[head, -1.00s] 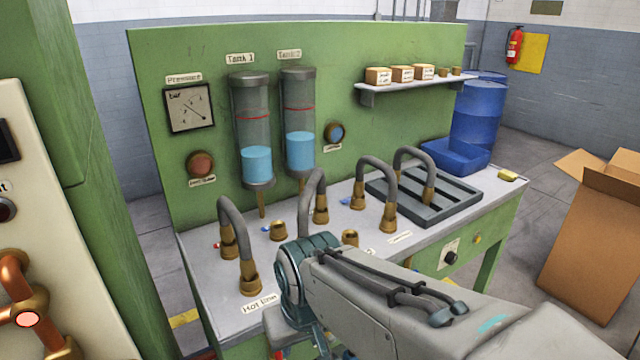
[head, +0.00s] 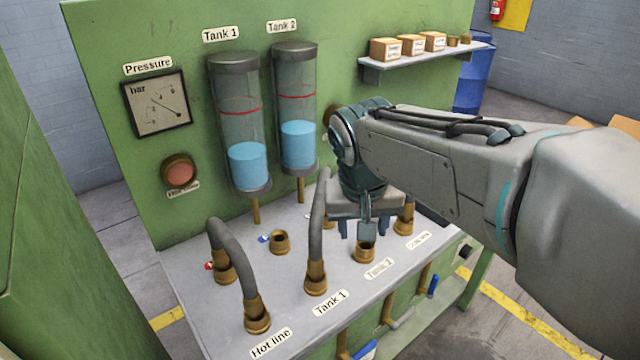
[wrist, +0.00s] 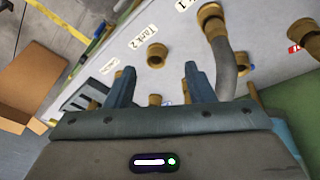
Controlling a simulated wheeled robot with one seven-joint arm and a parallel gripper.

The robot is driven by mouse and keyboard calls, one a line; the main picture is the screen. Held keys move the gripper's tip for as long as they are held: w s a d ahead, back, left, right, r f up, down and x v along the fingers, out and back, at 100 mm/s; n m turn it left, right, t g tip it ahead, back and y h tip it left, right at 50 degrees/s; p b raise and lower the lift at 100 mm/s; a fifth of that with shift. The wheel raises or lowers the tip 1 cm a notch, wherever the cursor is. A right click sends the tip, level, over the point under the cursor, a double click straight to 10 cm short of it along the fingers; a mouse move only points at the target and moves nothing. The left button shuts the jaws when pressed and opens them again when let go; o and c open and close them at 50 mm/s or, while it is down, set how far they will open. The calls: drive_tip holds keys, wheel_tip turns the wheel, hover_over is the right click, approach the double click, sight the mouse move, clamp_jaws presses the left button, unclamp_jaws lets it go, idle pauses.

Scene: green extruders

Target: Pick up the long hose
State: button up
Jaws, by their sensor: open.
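A grey hose (head: 237,262) arches from a back brass socket to the front one labelled Hot line. A second grey hose (head: 318,225) rises from the front socket labelled Tank 1 and also shows in the wrist view (wrist: 226,68); its far end is partly hidden. I cannot tell which hose is the long one. My gripper (head: 365,232) is open and empty over the bench, by the empty front Tank 2 socket (head: 364,252). In the wrist view its fingers (wrist: 160,75) stand apart with no hose between them. My arm hides the bench's right part.
Two tanks (head: 240,120) and a pressure gauge (head: 158,103) are on the green back panel (head: 110,60). A shelf (head: 425,62) with small boxes is at the right. An empty back socket (head: 279,242) stands between the two hoses. A cardboard box (wrist: 45,85) stands on the floor.

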drive_tip(key=m+t+h+p, duration=0.1)
drive_tip(key=h+p, duration=0.1)
approach(323, 196)
drive_tip(key=w, duration=0.2)
drive_tip(key=x, duration=0.4)
drive_tip(key=p+x, duration=0.1)
drive_tip(key=x, duration=0.8)
drive_tip(key=shift+w+a, duration=0.25)
drive_tip(key=shift+w, duration=0.05)
clamp_jaws()
